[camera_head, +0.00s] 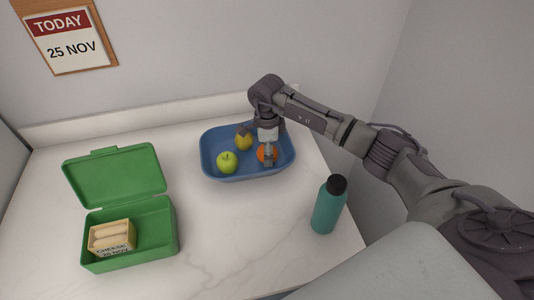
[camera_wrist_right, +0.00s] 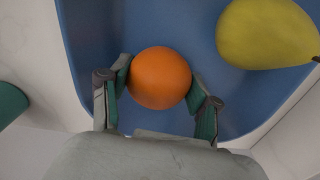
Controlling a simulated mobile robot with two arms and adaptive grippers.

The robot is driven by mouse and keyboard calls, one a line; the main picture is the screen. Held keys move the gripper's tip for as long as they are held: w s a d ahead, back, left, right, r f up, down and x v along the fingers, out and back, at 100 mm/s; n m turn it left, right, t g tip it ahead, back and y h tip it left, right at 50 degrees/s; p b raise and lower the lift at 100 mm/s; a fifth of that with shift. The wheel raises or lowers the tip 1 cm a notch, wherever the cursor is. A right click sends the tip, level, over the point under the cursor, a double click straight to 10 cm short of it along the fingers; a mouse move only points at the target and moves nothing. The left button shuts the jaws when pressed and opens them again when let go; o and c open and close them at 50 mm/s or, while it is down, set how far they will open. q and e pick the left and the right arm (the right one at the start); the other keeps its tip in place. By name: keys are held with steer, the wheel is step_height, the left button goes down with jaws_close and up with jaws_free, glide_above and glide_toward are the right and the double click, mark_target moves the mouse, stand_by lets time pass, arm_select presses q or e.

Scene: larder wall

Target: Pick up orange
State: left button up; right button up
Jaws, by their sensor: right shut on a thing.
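The orange (camera_head: 262,154) is in the blue tray (camera_head: 216,171), at its right side. My right gripper (camera_head: 268,154) reaches down into the tray and is shut on the orange. In the right wrist view the orange (camera_wrist_right: 160,78) sits between the two fingers of the right gripper (camera_wrist_right: 158,92), one on each side of it. The blue tray floor (camera_wrist_right: 190,20) shows behind it. I cannot tell whether the orange still touches the tray floor. My left gripper is not in view.
A green apple (camera_head: 227,162) and a yellow pear (camera_head: 243,141) share the tray; the pear (camera_wrist_right: 265,33) lies close by the orange. A teal bottle (camera_head: 327,208) stands front right.

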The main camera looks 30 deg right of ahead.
steer(key=r, duration=0.1)
steer(key=r+b, duration=0.1)
steer(key=r, duration=0.1)
steer(key=shift+s+d+r+b, duration=0.35)
steer(key=shift+s+b, duration=0.05)
steer(key=s+d+r+b, duration=0.1)
steer(key=s, duration=0.1)
steer(key=s+d+r+b, duration=0.1)
steer(key=s+d+r, duration=0.1)
steer(key=s, duration=0.1)
steer(key=s+d+r, duration=0.1)
steer(key=s+r, duration=0.1)
steer(key=s, duration=0.1)
steer(key=shift+d+r+b, duration=0.25)
steer(key=shift+d+b, duration=0.15)
steer(key=a+r+p, duration=0.1)
steer(key=a+r, duration=0.2)
steer(key=a, duration=0.7)
steer(key=a+r+p, duration=0.2)
steer(key=a, duration=0.8)
steer(key=a+f+b, duration=0.2)
steer(key=a+b, duration=0.1)
steer(key=a, duration=0.7)
steer(key=a+f+b, duration=0.2)
steer(key=a+b, duration=0.1)
steer(key=a, duration=0.7)
steer(key=shift+w+a, duration=0.2)
steer(key=shift+a, duration=0.2)
steer(key=shift+f, duration=0.1)
